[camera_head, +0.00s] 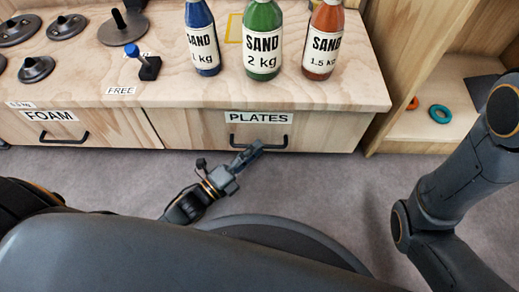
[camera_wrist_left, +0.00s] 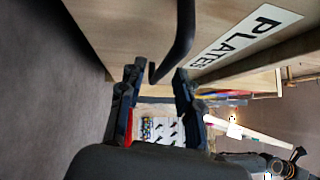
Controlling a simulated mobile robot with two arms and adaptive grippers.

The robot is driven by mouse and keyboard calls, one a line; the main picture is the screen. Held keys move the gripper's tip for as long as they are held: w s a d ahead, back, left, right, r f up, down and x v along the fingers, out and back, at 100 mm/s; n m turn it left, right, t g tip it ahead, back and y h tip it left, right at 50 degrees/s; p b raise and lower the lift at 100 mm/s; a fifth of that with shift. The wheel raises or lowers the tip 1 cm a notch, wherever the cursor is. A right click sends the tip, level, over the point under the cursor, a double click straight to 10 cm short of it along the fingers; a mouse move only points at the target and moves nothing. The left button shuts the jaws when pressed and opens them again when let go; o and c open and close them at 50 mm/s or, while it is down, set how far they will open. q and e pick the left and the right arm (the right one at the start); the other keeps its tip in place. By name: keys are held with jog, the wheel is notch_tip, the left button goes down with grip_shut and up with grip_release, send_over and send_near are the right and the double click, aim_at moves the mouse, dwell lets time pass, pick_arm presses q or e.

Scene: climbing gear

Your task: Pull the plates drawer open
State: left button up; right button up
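The plates drawer (camera_head: 320,135) is a light wooden front labelled PLATES (camera_head: 259,118); it looks shut, in line with the FOAM drawer beside it. Its dark bar handle (camera_head: 280,148) sits below the label and also shows in the left wrist view (camera_wrist_left: 182,45). My left gripper (camera_head: 251,152) is at the handle, partly covering it in the head view. In the left wrist view its two fingers (camera_wrist_left: 157,88) are apart, with the end of the handle bar reaching between their tips. I cannot tell whether either finger touches it. My right gripper is out of view.
Blue, green and red SAND bottles (camera_head: 264,40) stand on the worktop above the drawer. The FOAM drawer (camera_head: 105,128) is at the left. A wooden shelf unit (camera_head: 410,128) with a teal ring (camera_head: 440,114) stands at the right. Grey floor (camera_head: 330,190) lies before the drawer.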

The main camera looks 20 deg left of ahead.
pick_arm(q)
jog(key=shift+b+x, duration=0.35)
jog(key=shift+x, duration=0.85)
grip_shut()
